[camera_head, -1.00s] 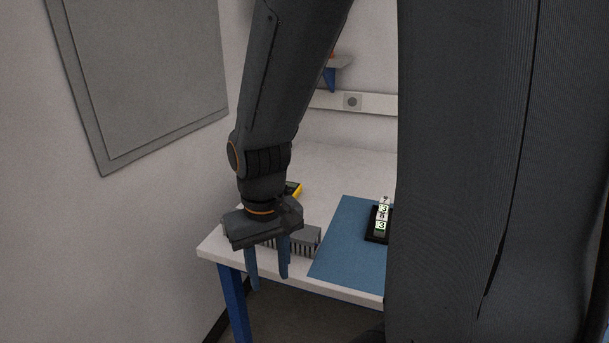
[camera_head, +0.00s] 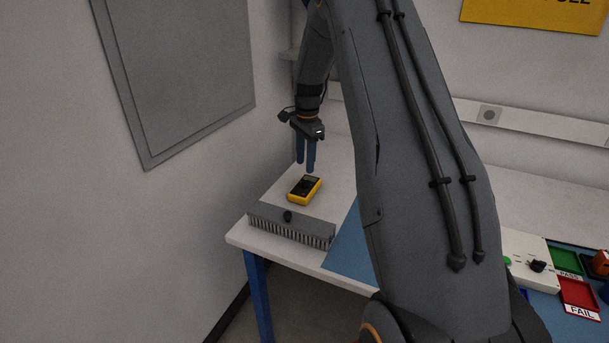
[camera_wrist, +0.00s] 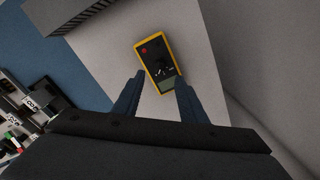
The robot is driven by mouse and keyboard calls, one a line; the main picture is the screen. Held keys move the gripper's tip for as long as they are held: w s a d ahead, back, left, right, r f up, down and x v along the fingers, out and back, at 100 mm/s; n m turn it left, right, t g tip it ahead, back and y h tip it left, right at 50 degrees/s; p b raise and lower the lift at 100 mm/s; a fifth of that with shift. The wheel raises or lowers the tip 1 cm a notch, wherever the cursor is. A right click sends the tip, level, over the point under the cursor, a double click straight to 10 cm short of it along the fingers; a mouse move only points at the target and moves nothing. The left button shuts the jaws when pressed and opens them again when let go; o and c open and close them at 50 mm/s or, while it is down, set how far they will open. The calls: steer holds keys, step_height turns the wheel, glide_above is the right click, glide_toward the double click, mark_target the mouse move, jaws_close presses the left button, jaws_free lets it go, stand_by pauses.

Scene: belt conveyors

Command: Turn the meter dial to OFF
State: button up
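The meter (camera_head: 304,190) is a yellow-edged, dark-faced handheld unit lying face up on the white table. In the wrist view the meter (camera_wrist: 156,62) lies ahead of the fingers, with a red spot at one end and a greenish display at the other. Its dial is near the middle of the face, with small white marks around it; where it points is too small to tell. My gripper (camera_head: 306,168) hangs above and just behind the meter, fingers pointing down.
A grey finned block (camera_head: 292,224) with a black knob lies along the table's front edge, close to the meter. A blue mat (camera_head: 347,245) is to the right. The wall (camera_head: 190,215) is close on the left. A red FAIL tray (camera_head: 580,296) stands far right.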

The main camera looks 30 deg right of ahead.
mark_target(304, 180)
steer(key=shift+w+f+p, duration=0.15)
steer(key=shift+f+p, duration=0.9)
steer(key=shift+f, duration=2.5)
steer(key=c, duration=0.9)
steer(key=shift+a, duration=0.2)
jaws_close()
steer(key=shift+d, duration=0.15)
